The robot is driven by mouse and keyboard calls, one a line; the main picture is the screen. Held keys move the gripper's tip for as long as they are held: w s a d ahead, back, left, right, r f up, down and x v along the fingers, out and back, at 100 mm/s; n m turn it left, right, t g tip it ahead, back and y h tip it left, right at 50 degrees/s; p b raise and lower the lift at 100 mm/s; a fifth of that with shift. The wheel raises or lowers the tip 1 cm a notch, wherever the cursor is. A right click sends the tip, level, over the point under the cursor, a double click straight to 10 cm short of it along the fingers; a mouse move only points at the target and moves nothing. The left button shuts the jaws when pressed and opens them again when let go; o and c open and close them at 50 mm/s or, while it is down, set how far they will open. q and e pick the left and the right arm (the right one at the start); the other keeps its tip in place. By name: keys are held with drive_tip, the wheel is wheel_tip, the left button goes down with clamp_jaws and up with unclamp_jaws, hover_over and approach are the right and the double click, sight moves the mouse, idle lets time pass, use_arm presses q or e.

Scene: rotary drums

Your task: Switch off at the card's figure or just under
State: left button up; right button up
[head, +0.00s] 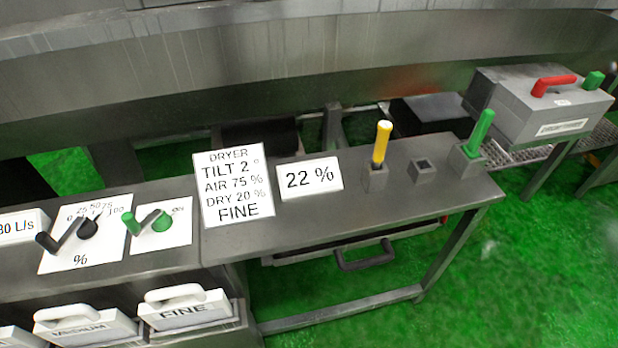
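The white card (236,186) reads DRYER, TILT 2 °, AIR 75 %, DRY 20 %, FINE. It stands on the grey bench. Right of it a white display (308,178) reads 22 %. Left of the card, a green lever switch (149,221) sits on a white plate, its handle pointing left. Small lettering on that plate is too small to read surely. Further left a black lever dial (72,233) sits on a scale up to 100, marked %. Its handle points lower left. Neither of my grippers is in view.
Yellow (381,146) and green (479,133) handles stand in sockets; an empty socket (423,168) is between them. A partly cut display (20,227) reads 30 L/s. White-handled FINE (184,313) and MEDIUM (84,330) screens sit below. A red-handled grey box (530,108) stands back right.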

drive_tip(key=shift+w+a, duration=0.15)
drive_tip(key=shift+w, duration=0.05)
